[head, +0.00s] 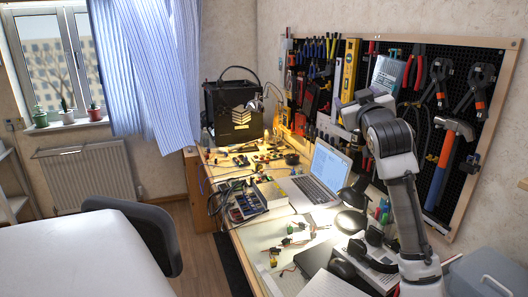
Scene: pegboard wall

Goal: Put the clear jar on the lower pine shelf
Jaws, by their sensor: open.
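My arm rises at the right of the head view, in front of the desk and pegboard, and bends at its top. I cannot make out my gripper or its fingers; the arm's far end is lost among the arm links and the clutter behind them. I cannot pick out a clear jar on the crowded desk. A pale shelf unit (10,207) shows partly at the left edge; I cannot tell whether it is pine.
The long desk (252,249) holds a laptop (318,170), a black box-shaped machine (232,112), electronics and tools. The tool pegboard (462,84) hangs behind. A white table (75,255) and a dark chair (150,235) stand left. Some floor (200,260) is clear between.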

